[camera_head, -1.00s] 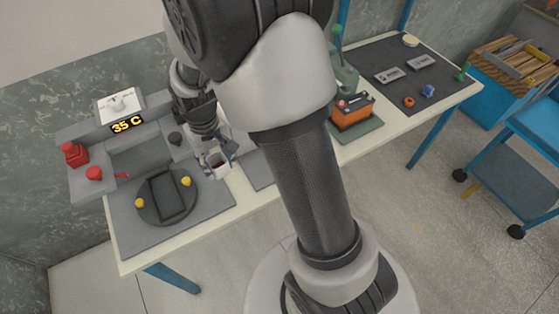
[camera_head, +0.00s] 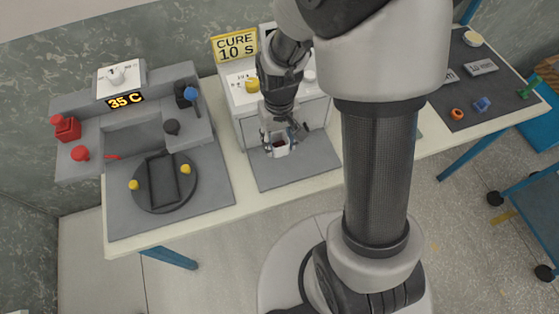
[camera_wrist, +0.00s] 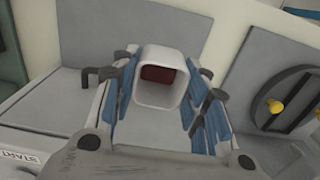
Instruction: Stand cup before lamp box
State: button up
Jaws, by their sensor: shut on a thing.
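My gripper (camera_head: 284,143) is shut on a small white cup (camera_head: 281,151). In the wrist view the cup (camera_wrist: 143,97) sits between the blue finger pads, its mouth showing and something dark red inside. The lamp box (camera_head: 241,112) is pale, with a yellow "CURE 10 S" sign (camera_head: 234,46) above it. In the head view my gripper and the cup are in front of the lamp box, over a grey mat (camera_head: 312,168). I cannot tell whether the cup touches the mat. My wrist hides part of the box front.
Left stands a grey station (camera_head: 75,101) reading 35 C, with red knobs and a round dark plate (camera_head: 140,199) carrying yellow knobs. My arm hides the table's middle right. A dark mat (camera_head: 470,75) with small parts lies farther right.

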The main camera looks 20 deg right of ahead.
notch_tip(320, 180, down, 10)
jog(key=b, duration=0.3)
jog(key=shift+r, duration=0.15)
jog(key=shift+f, duration=0.25)
jog(key=o, duration=0.9)
jog(key=shift+r, duration=0.1)
jog(key=shift+o, duration=0.2)
notch_tip(320, 180, up, 12)
jog(key=p, duration=0.5)
jog(key=shift+r, duration=0.25)
jog(key=s+r+t, duration=0.2)
jog(key=s+r, duration=0.5)
jog(key=r, duration=0.3)
jog(key=s+r+t, duration=0.2)
jog(key=s+r, duration=0.6)
jog(key=r, duration=0.3)
jog(key=shift+t, duration=0.3)
